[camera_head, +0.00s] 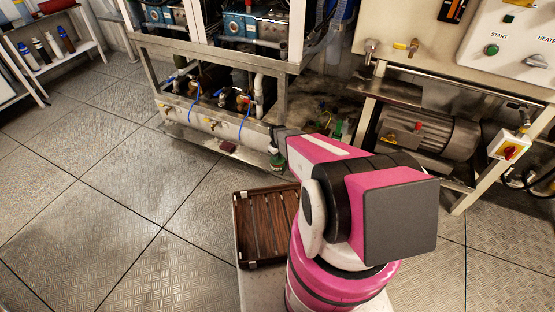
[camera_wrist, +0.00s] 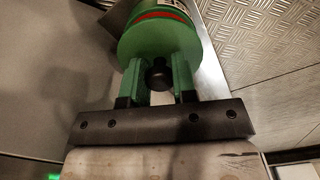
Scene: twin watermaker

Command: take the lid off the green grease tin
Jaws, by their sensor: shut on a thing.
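The green grease tin (camera_wrist: 178,14) is at the top of the wrist view, with a red band and part of a label showing. Its round green lid (camera_wrist: 135,42) faces the wrist camera and has a dark knob (camera_wrist: 158,76) in the middle. My gripper (camera_wrist: 158,66) has one finger on each side of the knob and is shut on it. In the head view the tin (camera_head: 277,162) is a small green shape below the end of my arm, by the low ledge of the machine frame. I cannot tell whether the lid touches the tin.
A brown slatted crate (camera_head: 240,232) lies near my arm. The machine frame (camera_head: 215,122) with pipes and valves stands behind the tin. A motor (camera_head: 428,135) is at the right. A shelf with bottles (camera_head: 62,52) is at the far left. The floor at left is clear.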

